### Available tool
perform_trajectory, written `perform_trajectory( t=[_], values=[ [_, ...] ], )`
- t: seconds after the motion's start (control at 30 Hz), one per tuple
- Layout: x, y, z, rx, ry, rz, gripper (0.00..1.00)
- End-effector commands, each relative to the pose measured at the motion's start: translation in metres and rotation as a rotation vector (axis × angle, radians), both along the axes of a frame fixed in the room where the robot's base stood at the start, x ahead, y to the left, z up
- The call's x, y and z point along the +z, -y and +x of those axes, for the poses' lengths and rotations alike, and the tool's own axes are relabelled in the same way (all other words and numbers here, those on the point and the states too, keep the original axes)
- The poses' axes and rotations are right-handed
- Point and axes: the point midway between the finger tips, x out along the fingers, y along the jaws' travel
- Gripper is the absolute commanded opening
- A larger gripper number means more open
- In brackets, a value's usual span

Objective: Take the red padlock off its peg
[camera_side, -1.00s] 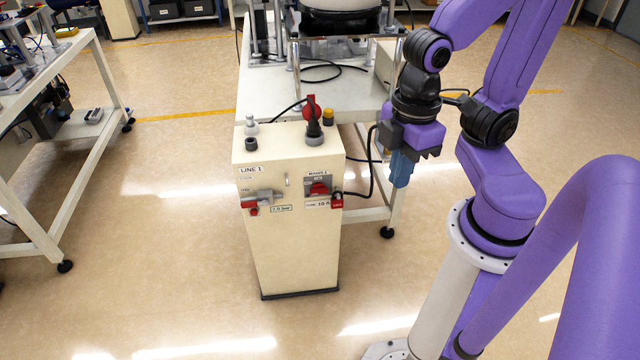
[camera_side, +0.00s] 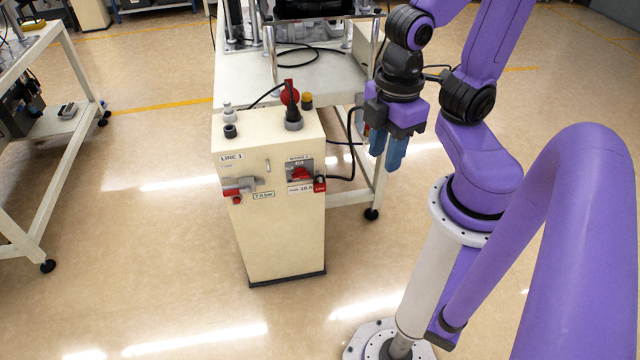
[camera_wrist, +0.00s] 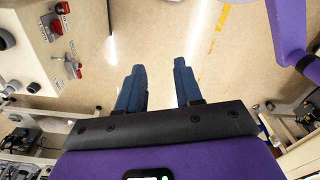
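A small red padlock (camera_side: 319,184) hangs at the right edge of the cream cabinet's front, beside the red rotary switch (camera_side: 300,174). Its shackle and peg are too small to make out. In the wrist view the cabinet's red parts show at the upper left, and I cannot tell for certain which is the padlock. My gripper (camera_side: 385,160) points down, to the right of the cabinet and apart from it. In the wrist view my gripper (camera_wrist: 159,68) has its two blue fingers spread, with only floor seen between them.
The cream cabinet (camera_side: 275,240) carries a grey valve with a red part (camera_side: 238,188) on its front left and knobs on top. A black cable (camera_side: 350,160) loops between cabinet and gripper. A white table (camera_side: 335,85) stands behind.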

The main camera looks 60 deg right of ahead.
Motion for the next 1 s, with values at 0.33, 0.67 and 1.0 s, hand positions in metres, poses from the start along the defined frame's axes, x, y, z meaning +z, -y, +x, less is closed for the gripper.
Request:
perform_trajectory(
  t=[0.33,0.67,1.0],
  values=[
    [0.000,0.000,0.000,0.000,0.000,0.000,0.74],
    [-0.020,0.001,0.025,0.022,0.023,-0.172,0.74],
    [-0.069,0.008,0.081,0.119,0.088,-0.531,0.74]
  ],
)
